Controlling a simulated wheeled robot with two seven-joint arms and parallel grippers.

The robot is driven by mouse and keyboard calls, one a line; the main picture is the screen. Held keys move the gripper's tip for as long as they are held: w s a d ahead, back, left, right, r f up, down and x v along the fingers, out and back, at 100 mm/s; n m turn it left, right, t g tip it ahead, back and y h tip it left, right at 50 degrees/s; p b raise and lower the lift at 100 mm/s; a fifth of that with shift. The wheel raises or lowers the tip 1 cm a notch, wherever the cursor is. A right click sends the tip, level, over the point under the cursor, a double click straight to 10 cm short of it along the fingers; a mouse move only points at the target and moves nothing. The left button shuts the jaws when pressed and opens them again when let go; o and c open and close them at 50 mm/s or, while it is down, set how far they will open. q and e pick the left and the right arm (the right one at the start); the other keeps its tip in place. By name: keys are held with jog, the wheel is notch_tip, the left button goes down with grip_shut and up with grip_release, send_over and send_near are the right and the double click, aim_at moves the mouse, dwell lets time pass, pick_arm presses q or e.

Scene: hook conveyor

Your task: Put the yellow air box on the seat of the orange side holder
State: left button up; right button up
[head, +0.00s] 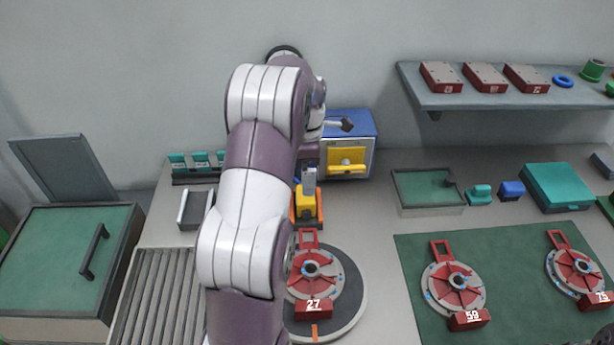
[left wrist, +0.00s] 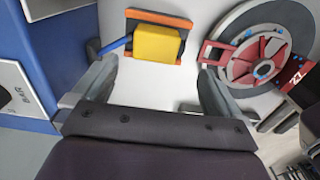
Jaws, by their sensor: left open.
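The yellow air box (head: 306,202) stands in the orange side holder (head: 318,224), just behind the disc marked 27. In the left wrist view the yellow air box (left wrist: 157,43) overlaps the orange holder plate (left wrist: 135,15), and a thin blue piece sticks out of its left side. The box appears to rest on the holder; its underside is hidden. My left gripper (left wrist: 155,75) is open and empty, its fingers apart on either side of the view with the box beyond them. In the head view my left arm hides much of the gripper.
A blue cabinet (head: 370,126) with a yellow front stands behind the holder. The red disc marked 27 (head: 311,270) sits on a round turntable in front. More discs lie on a green mat (head: 518,288) at right. A grey shelf (head: 500,102) overhangs the back right.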

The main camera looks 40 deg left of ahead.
pick_arm(q)
jog(key=s+d+m, duration=0.8)
jog(key=d+m, duration=0.2)
jog(key=m, duration=0.3)
jog(key=s+d+m+t, duration=0.1)
jog(key=s+d+m, duration=0.7)
jog(key=m, duration=0.5)
jog(key=shift+d+r, duration=0.2)
jog(key=shift+d, duration=0.95)
pick_arm(e)
jog(key=shift+r, duration=0.7)
pick_arm(q)
jog(key=shift+s, duration=0.2)
